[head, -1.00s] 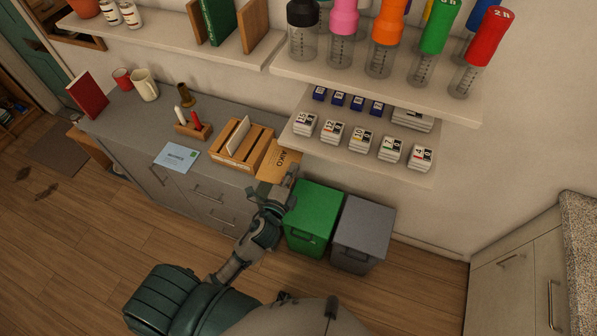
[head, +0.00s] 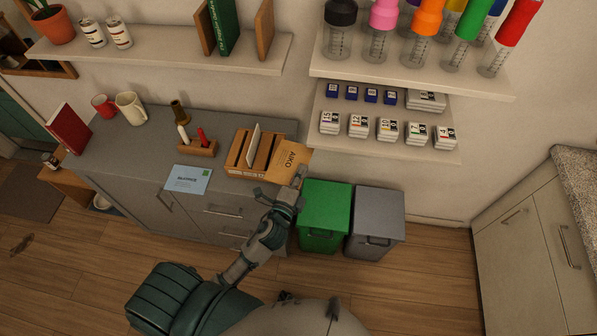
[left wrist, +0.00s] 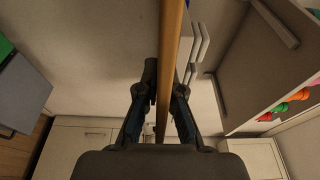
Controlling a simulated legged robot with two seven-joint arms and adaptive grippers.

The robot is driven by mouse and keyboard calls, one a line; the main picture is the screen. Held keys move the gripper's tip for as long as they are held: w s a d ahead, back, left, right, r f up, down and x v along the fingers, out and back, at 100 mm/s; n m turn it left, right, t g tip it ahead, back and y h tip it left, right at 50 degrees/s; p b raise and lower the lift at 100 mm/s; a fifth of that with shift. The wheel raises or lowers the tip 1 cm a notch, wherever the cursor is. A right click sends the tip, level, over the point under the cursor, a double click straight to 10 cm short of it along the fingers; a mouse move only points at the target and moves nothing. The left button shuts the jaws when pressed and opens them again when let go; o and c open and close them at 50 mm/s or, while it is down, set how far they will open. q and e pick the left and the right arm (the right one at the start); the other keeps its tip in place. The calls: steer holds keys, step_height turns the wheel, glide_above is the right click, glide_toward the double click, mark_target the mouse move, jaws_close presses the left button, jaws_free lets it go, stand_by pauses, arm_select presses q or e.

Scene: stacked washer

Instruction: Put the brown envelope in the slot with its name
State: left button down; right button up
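The brown envelope (head: 287,158) reads "AIKO" and is held tilted at the right end of the wooden slot rack (head: 236,166), overlapping it in the head view. Whether it touches the rack I cannot tell. My left gripper (head: 297,180) is shut on the envelope's lower right part. In the left wrist view, the envelope (left wrist: 172,50) shows edge-on between the fingers (left wrist: 165,98). A white envelope (head: 253,147) stands in the rack. The slot names are too small to read. My right gripper is out of view.
A pale blue envelope (head: 188,180) lies on the grey cabinet top (head: 150,150), left of the rack. A pen holder (head: 197,147) stands behind it. A shelf with small boxes (head: 388,135) is at the right. Green (head: 325,210) and grey (head: 377,215) bins stand below.

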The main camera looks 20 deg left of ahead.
mark_target(294, 165)
arm_select(q)
steer(key=a, duration=0.1)
steer(key=w+a+n, duration=0.1)
steer(key=a+n, duration=0.1)
steer(key=shift+w+r+y+p, duration=0.2)
steer(key=shift+r+y+p, duration=0.1)
steer(key=shift+r, duration=0.05)
steer(key=w+a+n, duration=0.1)
steer(key=n, duration=0.1)
steer(key=w+a+r+n+y, duration=0.1)
steer(key=a+n, duration=0.1)
steer(key=w+a+n+p, duration=0.1)
steer(key=n, duration=0.2)
steer(key=shift+w+a+r, duration=0.15)
steer(key=shift+w+r, duration=0.2)
steer(key=shift+r, duration=0.05)
steer(key=w+a+r+n+y+p, duration=0.2)
steer(key=w+a+n+y, duration=0.1)
steer(key=a+n, duration=0.6)
steer(key=w+n, duration=0.1)
steer(key=n, duration=0.1)
steer(key=shift+r+n, duration=0.15)
steer(key=shift+n, duration=0.25)
steer(key=shift+d+r, duration=0.1)
